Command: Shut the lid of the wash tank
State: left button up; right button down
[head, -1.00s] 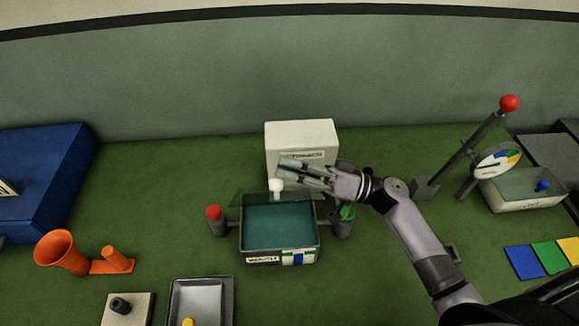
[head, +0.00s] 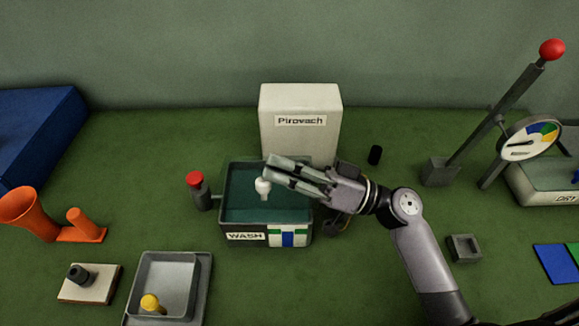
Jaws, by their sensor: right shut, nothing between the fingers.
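The wash tank (head: 246,237) is a dark box labelled WASH, with teal inside showing, at the middle of the head view. A white knob (head: 263,187) shows above the tank's opening, beside my fingertips. I cannot clearly make out the lid panel, or tell its angle or whether the knob is touched. My right gripper (head: 275,173) is shut and empty, reaching in from the right over the rear right of the tank, hiding part of its rim. My left gripper is not in view.
A white box (head: 300,130) stands behind the tank. A red-topped post (head: 195,180) is at its left. A lever with a red ball (head: 551,50) and a gauge (head: 530,140) are at right. A grey tray (head: 165,280) and orange funnel (head: 25,213) are at left.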

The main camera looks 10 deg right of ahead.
jog(key=shift+a+f, duration=0.15)
jog(key=shift+s, duration=0.1)
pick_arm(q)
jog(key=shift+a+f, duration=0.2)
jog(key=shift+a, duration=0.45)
